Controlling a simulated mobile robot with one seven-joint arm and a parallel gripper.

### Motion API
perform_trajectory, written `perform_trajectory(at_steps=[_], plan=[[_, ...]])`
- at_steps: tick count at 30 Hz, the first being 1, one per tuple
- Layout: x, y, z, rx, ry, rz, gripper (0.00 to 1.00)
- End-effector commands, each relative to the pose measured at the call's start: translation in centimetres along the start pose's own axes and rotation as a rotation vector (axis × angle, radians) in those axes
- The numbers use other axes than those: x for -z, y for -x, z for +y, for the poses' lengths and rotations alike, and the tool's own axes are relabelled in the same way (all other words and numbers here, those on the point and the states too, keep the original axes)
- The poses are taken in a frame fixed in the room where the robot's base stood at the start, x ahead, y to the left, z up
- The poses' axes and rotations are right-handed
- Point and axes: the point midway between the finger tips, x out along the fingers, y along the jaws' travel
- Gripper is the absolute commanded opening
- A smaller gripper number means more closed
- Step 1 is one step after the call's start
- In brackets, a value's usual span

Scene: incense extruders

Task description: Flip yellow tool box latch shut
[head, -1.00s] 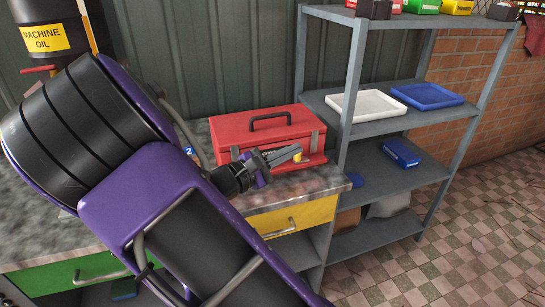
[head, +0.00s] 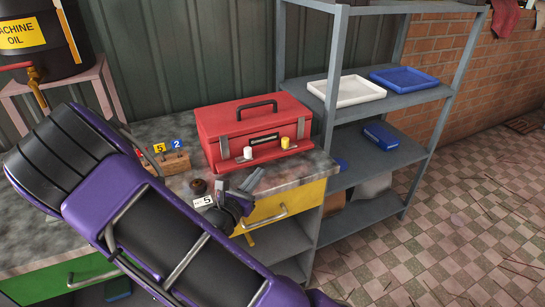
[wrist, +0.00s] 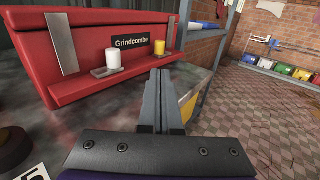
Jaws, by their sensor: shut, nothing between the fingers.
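The red tool box (head: 252,119) is closed on the bench, its front facing me. The yellow latch, with its yellow knob (head: 285,142), is on the right of its front. In the wrist view the yellow knob (wrist: 170,38) stands upright on a small metal plate that juts from the box front, beside a metal strip. A similar latch with a white knob (head: 248,153) is on the left, also in the wrist view (wrist: 113,60). My gripper (head: 252,179) is shut and empty, in front of the box and apart from both latches. Its fingertips (wrist: 161,76) point toward the box's right side.
A grey shelf unit (head: 338,60) with trays stands right of the bench. A yellow drawer (head: 290,203) is below the bench edge.

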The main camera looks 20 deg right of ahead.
Motion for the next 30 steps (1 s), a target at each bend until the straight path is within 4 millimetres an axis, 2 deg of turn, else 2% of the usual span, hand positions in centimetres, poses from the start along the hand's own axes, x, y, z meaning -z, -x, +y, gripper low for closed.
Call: perform_trajectory(at_steps=[5, 12, 18, 24, 30], plan=[[0.0, -2.5, -0.1, 0.004, 0.0, -0.002, 0.0], [0.0, -7.7, -0.2, 0.005, -0.001, -0.003, 0.0], [0.0, -11.4, -0.1, 0.003, -0.001, -0.002, 0.0], [-0.1, -13.3, -0.1, 0.002, -0.002, -0.002, 0.0], [-0.1, -13.7, 0.0, 0.001, -0.002, -0.001, 0.0]])
